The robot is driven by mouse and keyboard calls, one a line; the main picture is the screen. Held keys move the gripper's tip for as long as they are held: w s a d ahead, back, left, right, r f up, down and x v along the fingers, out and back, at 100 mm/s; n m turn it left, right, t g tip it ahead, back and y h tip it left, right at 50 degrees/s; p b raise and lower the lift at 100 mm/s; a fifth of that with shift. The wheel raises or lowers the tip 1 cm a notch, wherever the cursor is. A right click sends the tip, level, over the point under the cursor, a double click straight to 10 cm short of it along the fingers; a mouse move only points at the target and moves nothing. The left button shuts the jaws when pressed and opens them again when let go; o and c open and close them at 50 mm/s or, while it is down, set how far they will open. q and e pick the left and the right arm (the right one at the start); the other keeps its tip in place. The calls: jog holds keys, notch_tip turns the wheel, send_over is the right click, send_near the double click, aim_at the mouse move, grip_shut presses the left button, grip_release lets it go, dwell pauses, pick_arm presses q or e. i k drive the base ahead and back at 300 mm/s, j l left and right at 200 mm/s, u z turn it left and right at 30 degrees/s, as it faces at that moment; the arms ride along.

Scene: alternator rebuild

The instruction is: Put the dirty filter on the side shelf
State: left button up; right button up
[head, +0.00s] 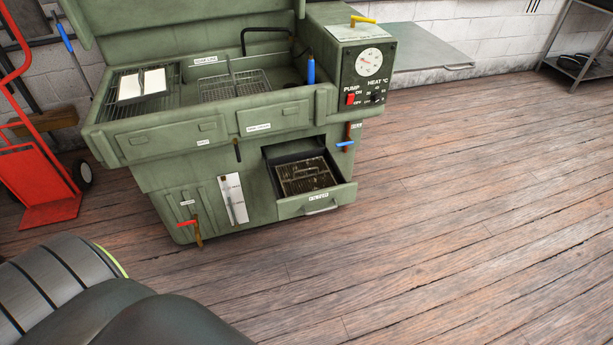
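The dirty filter (306,178), a dark brown framed panel with a wire handle, lies in the open drawer (318,205) low on the front of the green parts washer (262,122). The side shelf (430,47) is a flat grey-green plate at the right of the washer, against the wall, and its visible top is bare. Neither of my grippers is in view. Only dark rounded parts of my own body show at the lower left, well apart from the drawer.
A white slab (142,84) lies on the rack at the washer's left, beside a wire basket (233,86). A control box (362,75) stands between basin and shelf. A red hand truck (40,175) is at the left. The wooden floor (430,220) in front and right is clear.

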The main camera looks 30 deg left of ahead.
aim_at(416, 51)
jog(key=i+z, duration=0.25)
jog(key=i, duration=1.35)
jog(key=i+l+u, duration=0.1)
jog(key=i+u, duration=0.25)
jog(key=i+l+u, duration=0.3)
jog(key=i, duration=0.2)
jog(key=i+l+u, duration=0.35)
jog(key=i+j, duration=0.05)
jog(key=j, duration=0.05)
